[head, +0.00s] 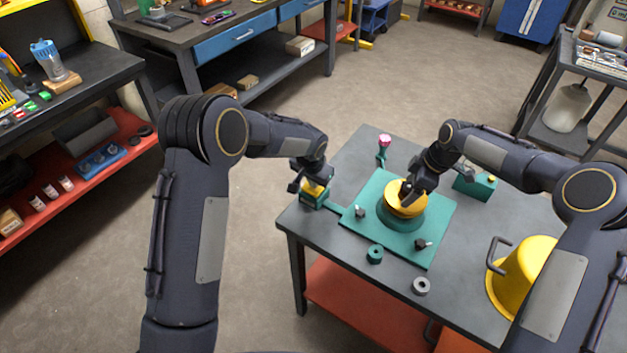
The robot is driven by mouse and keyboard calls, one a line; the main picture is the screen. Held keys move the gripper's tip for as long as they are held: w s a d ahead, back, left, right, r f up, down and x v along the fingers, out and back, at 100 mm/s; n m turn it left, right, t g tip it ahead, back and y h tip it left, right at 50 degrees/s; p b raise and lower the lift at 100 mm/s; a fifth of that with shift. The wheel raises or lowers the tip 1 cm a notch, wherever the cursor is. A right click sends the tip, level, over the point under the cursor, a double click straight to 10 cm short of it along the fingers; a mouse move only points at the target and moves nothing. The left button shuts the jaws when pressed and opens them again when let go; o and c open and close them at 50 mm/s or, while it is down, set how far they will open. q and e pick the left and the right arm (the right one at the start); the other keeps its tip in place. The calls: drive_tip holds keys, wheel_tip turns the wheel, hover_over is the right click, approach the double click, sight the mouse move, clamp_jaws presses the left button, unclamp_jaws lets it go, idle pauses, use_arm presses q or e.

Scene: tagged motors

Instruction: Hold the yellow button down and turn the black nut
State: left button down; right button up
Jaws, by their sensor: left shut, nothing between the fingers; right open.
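The yellow button (313,188) sits on a small green box at the left corner of the table. My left gripper (312,181) is shut and empty, with its tip at the button from above. It looks in contact, but how far the button is pressed cannot be told. A yellow round part (402,208) stands on a green base in the middle of the green plate (376,237). My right gripper (406,190) is open and points down over this part's centre. The black nut is not clearly visible there; the gripper covers that spot.
Dark fixings (420,244) stand on the plate. A green ring (375,254) and a grey ring (422,286) lie near its front. A pink-topped part (384,146) stands behind, a green block (475,186) to the right.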

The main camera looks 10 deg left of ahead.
use_arm(q)
drive_tip(key=shift+f, duration=0.1)
use_arm(e)
drive_tip(key=m, duration=0.3)
drive_tip(key=shift+s+a+r+t, duration=0.1)
drive_tip(key=shift+t, duration=0.3)
drive_tip(key=m, duration=0.2)
drive_tip(key=m+t+h, duration=0.1)
drive_tip(key=m, duration=0.1)
drive_tip(key=shift+a+m, duration=0.2)
drive_tip(key=shift+m, duration=0.2)
drive_tip(key=m+h, duration=0.1)
drive_tip(key=m, duration=0.3)
drive_tip(key=shift+s+m+t, duration=0.1)
drive_tip(key=shift+m+t, duration=0.2)
drive_tip(key=m+h, duration=0.1)
drive_tip(key=m, duration=0.1)
drive_tip(key=shift+m, duration=0.3)
drive_tip(key=shift+r, duration=0.1)
drive_tip(key=shift+c, duration=0.4)
